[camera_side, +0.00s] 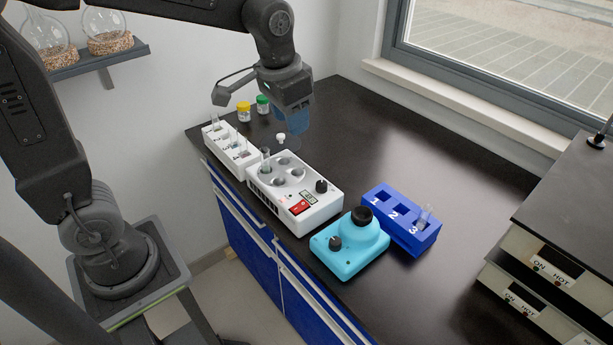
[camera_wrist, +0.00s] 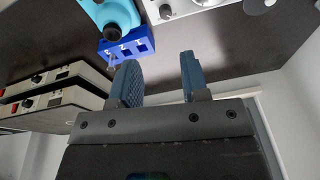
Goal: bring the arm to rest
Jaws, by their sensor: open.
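My gripper (camera_side: 291,122) hangs over the back left part of the black bench in the side view, above and behind the white tube rack and the white heater unit. In the wrist view my gripper (camera_wrist: 156,84) shows two blue fingers standing apart with nothing between them. The fingertips in the side view partly overlap, so their gap is hard to see there.
The bench (camera_side: 350,130) carries a white tube rack (camera_side: 240,155), a white heater (camera_side: 320,205) holding a tube, a turquoise mixer (camera_side: 350,262), a blue numbered rack (camera_side: 405,235) with a tube in slot 3, and yellow-capped (camera_side: 243,112) and green-capped (camera_side: 263,104) jars. Hot plates (camera_side: 530,265) stand right.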

